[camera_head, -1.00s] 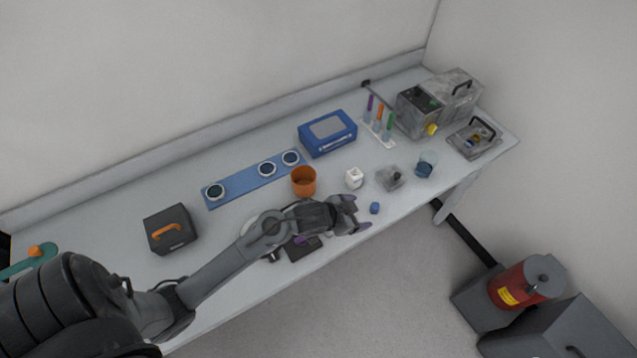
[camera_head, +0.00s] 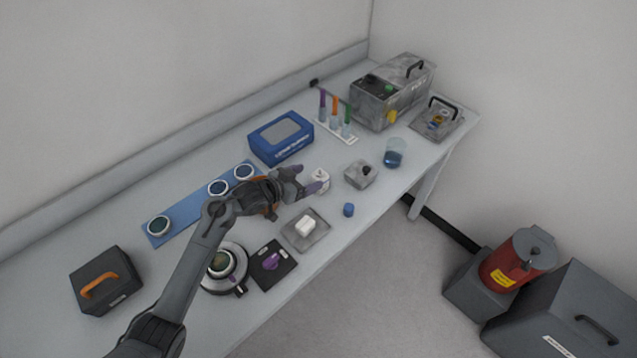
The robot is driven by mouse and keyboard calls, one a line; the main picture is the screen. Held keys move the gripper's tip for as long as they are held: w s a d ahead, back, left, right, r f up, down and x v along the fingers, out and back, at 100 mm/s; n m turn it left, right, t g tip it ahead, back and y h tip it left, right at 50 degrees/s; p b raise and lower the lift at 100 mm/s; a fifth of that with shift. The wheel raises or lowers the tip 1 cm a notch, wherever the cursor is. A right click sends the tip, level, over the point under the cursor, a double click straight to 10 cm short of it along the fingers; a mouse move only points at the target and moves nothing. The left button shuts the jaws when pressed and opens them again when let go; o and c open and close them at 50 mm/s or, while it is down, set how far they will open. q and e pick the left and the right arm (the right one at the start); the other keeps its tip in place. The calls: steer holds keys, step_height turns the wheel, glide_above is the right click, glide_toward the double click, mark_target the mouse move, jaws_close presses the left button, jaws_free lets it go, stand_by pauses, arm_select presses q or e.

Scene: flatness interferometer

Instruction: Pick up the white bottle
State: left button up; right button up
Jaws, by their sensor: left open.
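The small white bottle (camera_head: 321,175) stands upright on the bench, right of the middle of the head view. My left gripper (camera_head: 305,179) is open, with its purple-tipped fingers right at the bottle. One finger covers the bottle's lower left part. I cannot tell whether the fingers touch it or whether it lies fully between them. My right gripper is not in view.
A grey block with a black knob (camera_head: 361,174), a blue cube (camera_head: 348,210) and a beaker (camera_head: 394,153) are to the right. A blue box (camera_head: 281,140) stands behind. A grey tray (camera_head: 291,239) is in front.

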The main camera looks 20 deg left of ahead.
mark_target(317, 177)
arm_select(q)
steer(key=x, duration=0.2)
steer(key=b+x, duration=0.1)
steer(key=x, duration=0.1)
steer(key=shift+w+d+f, duration=0.1)
steer(key=shift+d+f, duration=0.2)
steer(key=shift+d, duration=0.2)
steer(key=shift+w+d+f, duration=0.1)
steer(key=shift+w+f, duration=0.05)
steer(key=shift+w, duration=0.25)
steer(key=shift+c, duration=0.2)
steer(key=c, duration=1.1)
steer(key=shift+o, duration=0.2)
